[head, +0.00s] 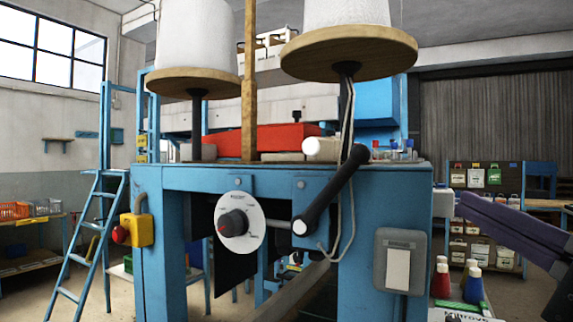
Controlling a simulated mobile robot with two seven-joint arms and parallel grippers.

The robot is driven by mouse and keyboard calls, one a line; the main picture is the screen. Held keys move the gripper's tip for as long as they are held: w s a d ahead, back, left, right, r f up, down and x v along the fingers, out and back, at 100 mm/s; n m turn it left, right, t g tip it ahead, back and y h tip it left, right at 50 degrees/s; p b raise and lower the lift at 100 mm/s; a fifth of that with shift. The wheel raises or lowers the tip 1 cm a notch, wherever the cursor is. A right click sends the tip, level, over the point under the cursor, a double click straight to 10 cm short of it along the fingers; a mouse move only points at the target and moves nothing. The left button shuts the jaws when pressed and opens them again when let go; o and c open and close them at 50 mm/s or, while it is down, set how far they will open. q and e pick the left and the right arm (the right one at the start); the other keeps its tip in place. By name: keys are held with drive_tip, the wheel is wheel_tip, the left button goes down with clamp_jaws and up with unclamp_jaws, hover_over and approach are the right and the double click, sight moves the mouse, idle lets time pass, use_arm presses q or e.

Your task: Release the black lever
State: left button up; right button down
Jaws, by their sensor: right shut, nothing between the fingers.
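The black lever (332,190) is on the front of the blue machine frame (160,240). It slants up to the right from a round pivot with a pale centre, near the dial. A cream cylindrical handle (322,148) shows at its upper end, pointing left. My right gripper (466,205) comes in from the right edge, purple and dark. It is shut and empty, to the right of the lever and apart from it. My left gripper is not in view.
A white dial (240,223) with a dark knob sits left of the pivot. A pale cord (337,240) hangs beside the lever. A grey box (399,262) is on the right post. Thread cones (474,285) stand at lower right. A yellow box with a red button (137,230) is at left.

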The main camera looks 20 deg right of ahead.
use_arm(q)
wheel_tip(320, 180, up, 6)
drive_tip(key=p, duration=0.5)
drive_tip(key=shift+p, duration=0.4)
use_arm(e)
drive_tip(key=a+r+x, duration=0.1)
drive_tip(key=a+x, duration=0.1)
drive_tip(key=x, duration=1)
drive_tip(key=shift+w+a, duration=0.35)
drive_tip(key=shift+w, duration=0.05)
